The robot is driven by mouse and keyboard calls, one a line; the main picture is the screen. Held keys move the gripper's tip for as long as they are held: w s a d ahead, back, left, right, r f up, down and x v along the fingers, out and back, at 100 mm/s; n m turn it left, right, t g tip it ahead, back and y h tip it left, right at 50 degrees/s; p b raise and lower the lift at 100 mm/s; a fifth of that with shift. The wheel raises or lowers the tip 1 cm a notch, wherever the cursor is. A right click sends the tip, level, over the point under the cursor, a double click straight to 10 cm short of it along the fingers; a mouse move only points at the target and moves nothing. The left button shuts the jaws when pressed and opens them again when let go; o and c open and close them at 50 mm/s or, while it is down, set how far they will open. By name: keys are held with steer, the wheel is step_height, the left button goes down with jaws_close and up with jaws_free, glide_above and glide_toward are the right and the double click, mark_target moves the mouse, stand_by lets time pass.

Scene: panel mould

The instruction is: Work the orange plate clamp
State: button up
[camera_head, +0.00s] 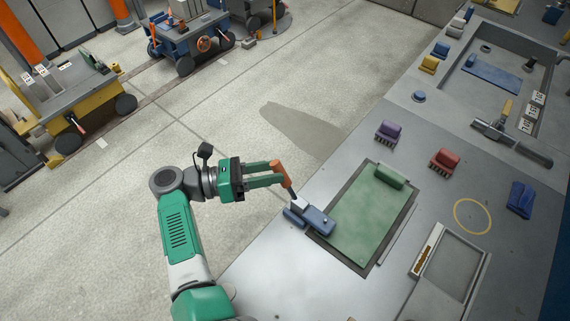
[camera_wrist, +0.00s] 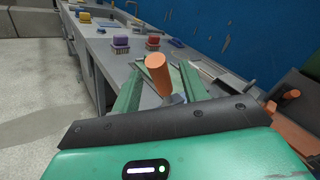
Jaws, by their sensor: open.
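The plate clamp has a blue body (camera_head: 318,219) at the near left corner of the green plate (camera_head: 367,217). Its orange handle (camera_head: 281,175) stands up, tilted to the left, over the table's edge. My gripper (camera_head: 283,177) is open, with its green fingers reaching to the orange handle. In the wrist view the orange handle (camera_wrist: 158,74) stands between the two spread fingers (camera_wrist: 156,92), with room on both sides. I cannot tell whether either finger touches it. The clamp's body is mostly hidden there behind my gripper.
A purple brush-like block (camera_head: 388,132) and a red one (camera_head: 445,160) stand beyond the plate. A grey tray (camera_head: 447,270) lies to the right, below a yellow ring (camera_head: 472,216). A blue block (camera_head: 520,200) is near the far edge.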

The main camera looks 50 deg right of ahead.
mark_target(284, 170)
steer(key=x, duration=0.4)
steer(key=shift+d+p, duration=0.25)
steer(key=shift+p, duration=0.05)
steer(key=shift+c, duration=0.4)
jaws_close()
steer(key=shift+s+r+b, duration=0.2)
steer(key=shift+s+b, duration=0.05)
steer(key=shift+b, duration=0.3)
steer(key=shift+o, duration=0.4)
jaws_free()
